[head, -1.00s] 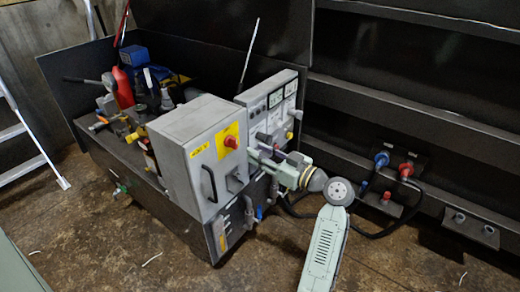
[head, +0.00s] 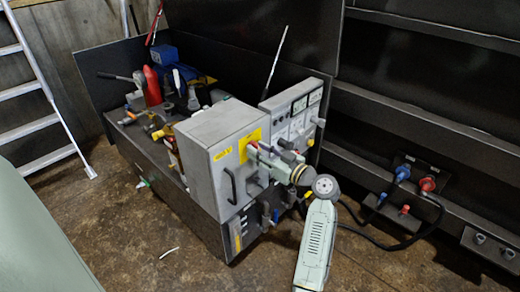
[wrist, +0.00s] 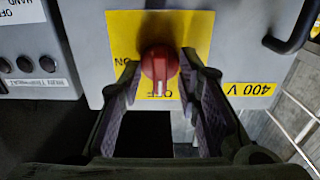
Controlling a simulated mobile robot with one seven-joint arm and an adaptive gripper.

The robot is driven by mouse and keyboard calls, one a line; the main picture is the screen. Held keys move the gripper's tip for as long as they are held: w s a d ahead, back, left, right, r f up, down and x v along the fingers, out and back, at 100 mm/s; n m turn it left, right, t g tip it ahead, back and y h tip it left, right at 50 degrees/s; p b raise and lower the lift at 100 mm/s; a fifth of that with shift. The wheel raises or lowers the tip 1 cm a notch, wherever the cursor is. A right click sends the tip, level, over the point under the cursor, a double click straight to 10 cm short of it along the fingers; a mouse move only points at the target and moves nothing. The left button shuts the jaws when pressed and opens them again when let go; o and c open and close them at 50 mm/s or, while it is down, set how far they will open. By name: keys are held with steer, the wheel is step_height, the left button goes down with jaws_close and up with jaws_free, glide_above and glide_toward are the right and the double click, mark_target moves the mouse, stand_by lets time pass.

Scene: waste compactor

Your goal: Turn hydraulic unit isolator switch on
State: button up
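My gripper (wrist: 160,72) is open, with one finger on each side of the knob. I cannot tell whether the fingers touch it. Part of the yellow plate (head: 248,143) shows.
A black handle (head: 229,186) is on the box front; it also shows in the wrist view (wrist: 292,28). A red bottle (head: 152,86) and tools lie on the unit. A ladder (head: 40,95) stands at the left.

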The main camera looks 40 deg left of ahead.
steer(key=shift+c, duration=0.3)
jaws_close()
stand_by(0.3)
